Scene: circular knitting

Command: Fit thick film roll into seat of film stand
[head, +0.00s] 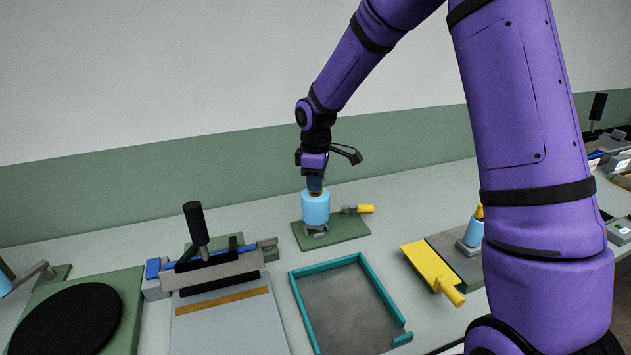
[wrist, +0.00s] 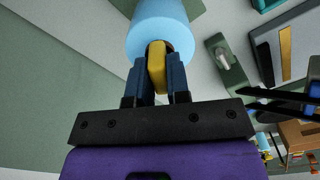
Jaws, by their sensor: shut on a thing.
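A light blue film roll (head: 316,208) is upright below my gripper (head: 315,184). In the wrist view the roll (wrist: 163,22) shows at the top, and my gripper (wrist: 157,75) is shut on the yellow core piece (wrist: 157,68) at its end. The film stand (head: 345,232) is a green base plate with a grey metal seat (head: 315,233) and a yellow-handled lever (head: 364,209). The roll is right over the grey seat. I cannot tell whether it touches the seat, as the roll hides most of it.
A teal-edged tray (head: 345,300) lies in front of the stand. A press with a black handle (head: 197,224) stands at left. At right are a yellow paddle (head: 428,262) and another blue roll (head: 473,233), partly behind my arm. A green wall band runs behind.

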